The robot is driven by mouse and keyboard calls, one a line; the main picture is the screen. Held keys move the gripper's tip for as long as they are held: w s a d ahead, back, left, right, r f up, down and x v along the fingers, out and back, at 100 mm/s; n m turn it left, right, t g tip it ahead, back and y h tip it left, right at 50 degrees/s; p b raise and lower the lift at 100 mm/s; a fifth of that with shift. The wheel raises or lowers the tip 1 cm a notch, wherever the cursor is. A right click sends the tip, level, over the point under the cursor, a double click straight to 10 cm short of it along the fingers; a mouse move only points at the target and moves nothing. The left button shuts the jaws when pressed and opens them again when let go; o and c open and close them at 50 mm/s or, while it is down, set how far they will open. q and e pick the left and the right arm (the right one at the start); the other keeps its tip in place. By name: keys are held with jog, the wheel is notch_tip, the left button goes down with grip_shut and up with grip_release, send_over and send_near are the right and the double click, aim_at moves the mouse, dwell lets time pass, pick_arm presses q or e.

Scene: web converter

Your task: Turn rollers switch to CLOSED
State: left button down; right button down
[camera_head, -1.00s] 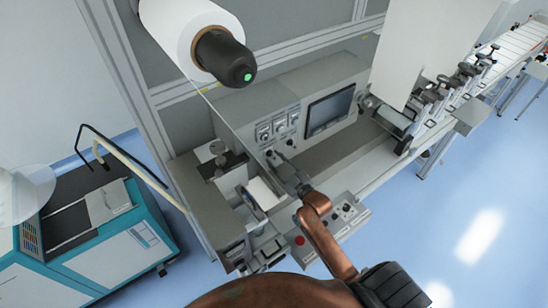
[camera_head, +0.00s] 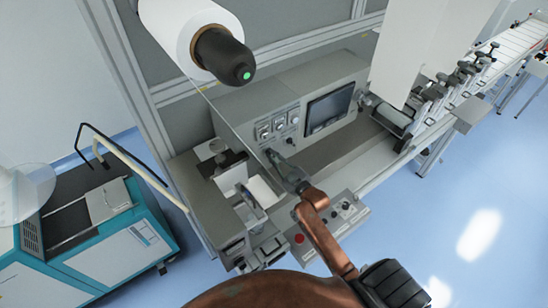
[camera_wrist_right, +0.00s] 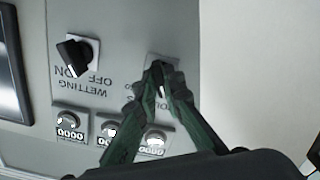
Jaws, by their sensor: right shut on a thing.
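The rollers switch (camera_wrist_right: 158,67) is a small dark knob on a pale square plate on the grey control panel. It shows between my right fingertips in the wrist view. My right gripper (camera_wrist_right: 160,82) is shut on this knob, and its fingers cover much of the label beside it. The label's readable part is too small to tell the switch's setting. In the head view my right gripper (camera_head: 271,156) reaches the lower left of the panel and hides the switch. My left gripper is not in view.
A black WETTING knob (camera_wrist_right: 75,58) with ON and OFF marks sits beside the held switch. Several gauges (camera_head: 279,123) and a dark screen (camera_head: 329,109) are on the same panel. A lower control box (camera_head: 343,210) with a red button (camera_head: 299,238) stands in front.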

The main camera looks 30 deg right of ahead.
jog(key=shift+m, duration=0.3)
jog(key=shift+r+m+p, duration=0.1)
jog(key=shift+m+p, duration=0.65)
jog(key=shift+m, duration=0.15)
jog(key=m+p, duration=0.1)
jog(key=m, duration=0.2)
jog(key=shift+m+p, duration=0.3)
jog(key=shift+p, duration=0.1)
jog(key=m+p, duration=0.1)
jog(key=m, duration=0.2)
jog(key=shift+m+p, duration=0.55)
jog(key=shift+m, duration=1.15)
jog(key=c, duration=2)
grip_release()
jog(key=shift+c, duration=0.2)
